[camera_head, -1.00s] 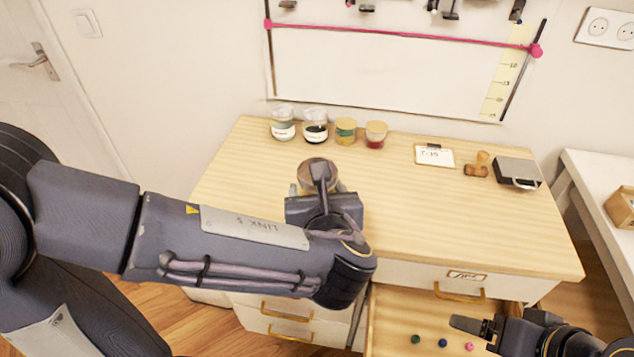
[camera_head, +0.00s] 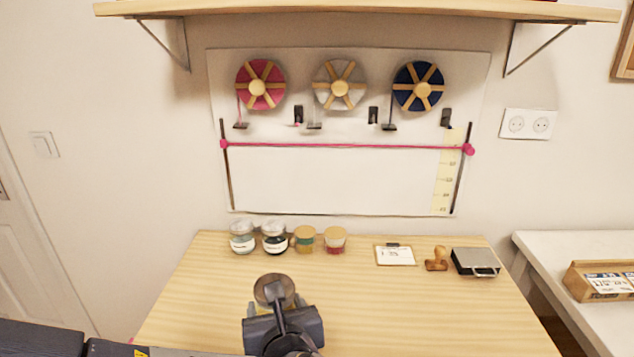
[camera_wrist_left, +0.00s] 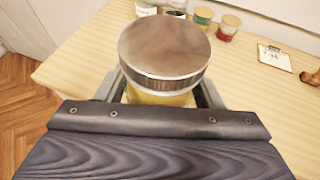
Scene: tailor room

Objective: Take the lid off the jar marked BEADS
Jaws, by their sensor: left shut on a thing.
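A jar (camera_wrist_left: 160,97) with a round brownish lid (camera_head: 274,289) and a metallic rim stands near the front left of the wooden table. The lid (camera_wrist_left: 165,45) fills the middle of the left wrist view and sits on the jar. My left gripper (camera_head: 275,305) is shut on this jar, with a finger on each side just below the lid. The jar's front and any label are hidden, so I cannot read whether it says BEADS. My right gripper is not in view.
Two white-labelled jars (camera_head: 242,238) (camera_head: 274,238) and two smaller jars (camera_head: 305,239) (camera_head: 335,240) stand at the table's back left. A clipboard (camera_head: 395,255), wooden stamp (camera_head: 437,259) and grey box (camera_head: 474,262) lie back right. The table's middle right (camera_head: 420,310) is clear.

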